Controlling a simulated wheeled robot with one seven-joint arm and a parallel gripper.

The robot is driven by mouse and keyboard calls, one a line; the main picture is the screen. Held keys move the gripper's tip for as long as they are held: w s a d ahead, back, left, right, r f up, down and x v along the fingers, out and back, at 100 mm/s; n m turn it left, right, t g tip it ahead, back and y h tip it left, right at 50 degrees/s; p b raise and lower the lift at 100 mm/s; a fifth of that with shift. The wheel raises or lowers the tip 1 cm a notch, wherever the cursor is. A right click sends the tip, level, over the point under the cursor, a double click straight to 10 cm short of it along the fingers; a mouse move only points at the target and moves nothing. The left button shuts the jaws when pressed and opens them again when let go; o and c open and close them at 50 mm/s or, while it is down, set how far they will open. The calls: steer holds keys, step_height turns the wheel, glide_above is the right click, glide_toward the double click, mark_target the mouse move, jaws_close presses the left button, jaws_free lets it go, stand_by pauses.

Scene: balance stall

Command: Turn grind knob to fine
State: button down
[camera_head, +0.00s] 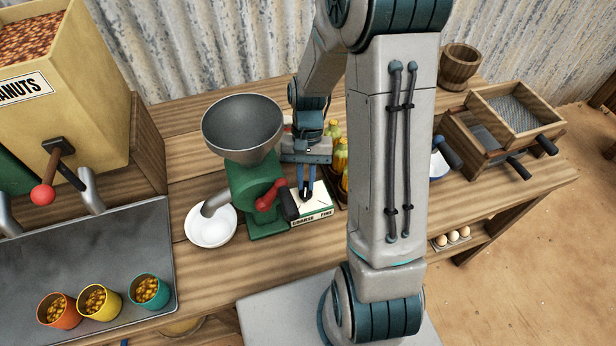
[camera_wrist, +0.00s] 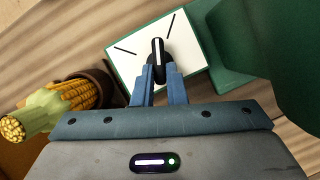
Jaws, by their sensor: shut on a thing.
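The grinder (camera_head: 258,190) is green with a grey funnel on top and a red-armed crank in front. To its right sits a box with a white top (camera_head: 318,205), marked COARSE and FINE on its front edge. The black grind knob (camera_wrist: 158,55) stands on that white top and has a white pointer line. In the wrist view the line runs nearly straight up the picture, between two black marks. My gripper (camera_wrist: 160,75) points down at the box from above, its blue fingers shut on the knob. In the head view my gripper (camera_head: 306,193) partly hides the knob.
A white bowl (camera_head: 211,236) stands under the grinder's spout. A steel tray (camera_head: 110,262) with three cups is at left. A wooden sieve box (camera_head: 505,115) is at right.

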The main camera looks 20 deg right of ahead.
steer(key=c, duration=1.5)
jaws_free()
steer(key=shift+o, duration=0.2)
steer(key=shift+w+r, duration=0.1)
steer(key=shift+r, duration=0.05)
steer(key=v, duration=1.3)
steer(key=shift+r, duration=0.3)
steer(key=shift+w, duration=0.1)
